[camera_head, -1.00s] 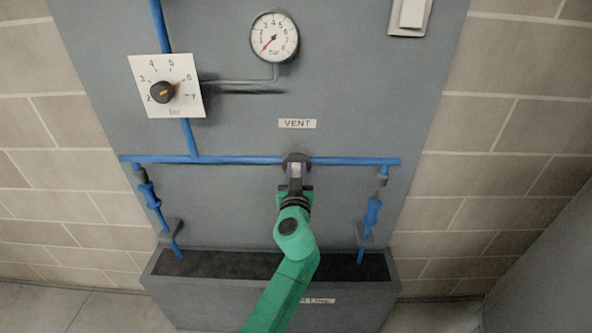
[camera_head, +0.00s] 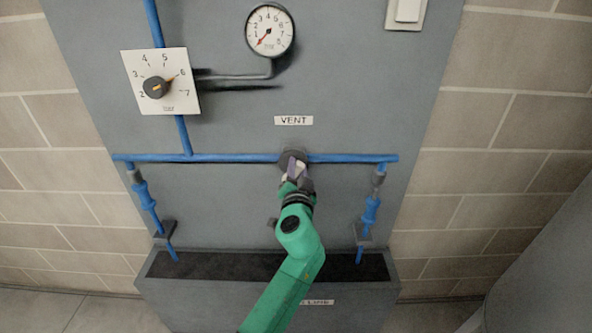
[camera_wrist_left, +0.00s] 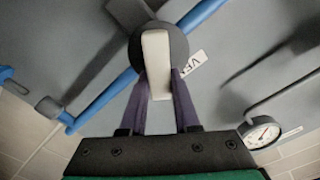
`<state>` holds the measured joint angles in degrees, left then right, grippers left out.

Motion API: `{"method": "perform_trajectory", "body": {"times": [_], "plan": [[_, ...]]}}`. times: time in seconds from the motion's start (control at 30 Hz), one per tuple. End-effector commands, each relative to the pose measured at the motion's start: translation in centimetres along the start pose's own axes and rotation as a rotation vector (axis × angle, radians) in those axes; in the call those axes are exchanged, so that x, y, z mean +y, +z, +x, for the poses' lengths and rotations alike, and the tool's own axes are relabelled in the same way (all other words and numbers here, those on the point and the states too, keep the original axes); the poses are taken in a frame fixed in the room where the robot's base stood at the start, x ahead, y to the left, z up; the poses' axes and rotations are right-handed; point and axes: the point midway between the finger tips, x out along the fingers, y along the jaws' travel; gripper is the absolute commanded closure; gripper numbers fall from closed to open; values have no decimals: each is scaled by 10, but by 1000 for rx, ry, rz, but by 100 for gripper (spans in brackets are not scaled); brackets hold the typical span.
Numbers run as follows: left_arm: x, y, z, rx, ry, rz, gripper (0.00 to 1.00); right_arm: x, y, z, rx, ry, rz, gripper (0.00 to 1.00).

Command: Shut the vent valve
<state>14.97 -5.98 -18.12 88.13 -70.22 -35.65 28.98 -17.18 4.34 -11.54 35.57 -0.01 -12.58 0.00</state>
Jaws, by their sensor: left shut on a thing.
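The vent valve (camera_head: 290,154) sits on the blue horizontal pipe, below the VENT label (camera_head: 293,120). In the left wrist view its pale lever (camera_wrist_left: 157,50) runs out from a dark round hub (camera_wrist_left: 177,44). My left gripper (camera_head: 294,172) is at the valve, with its purple fingers on either side of the lever and shut on it. In the wrist view the fingers (camera_wrist_left: 160,90) flank the lever's near end. In the head view the fingers hide much of the lever, and it looks slightly tilted. My right gripper is out of view.
A pressure gauge (camera_head: 270,31) is above, its red needle near the low end. A dial knob (camera_head: 155,87) on a white plate points near 6. Two blue drop pipes (camera_head: 145,197) (camera_head: 371,210) hang at the sides above a grey trough (camera_head: 340,290).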

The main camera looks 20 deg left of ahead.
Motion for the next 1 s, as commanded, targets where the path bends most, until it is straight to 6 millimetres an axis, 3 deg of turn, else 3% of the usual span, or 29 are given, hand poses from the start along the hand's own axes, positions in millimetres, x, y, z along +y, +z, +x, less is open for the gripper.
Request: {"method": "perform_trajectory", "body": {"times": [0.6,1.0], "plan": [[6,2,1,-2,-5,583,100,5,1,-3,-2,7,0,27],[9,5,2,-3,-8,866,100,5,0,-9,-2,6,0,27]]}}
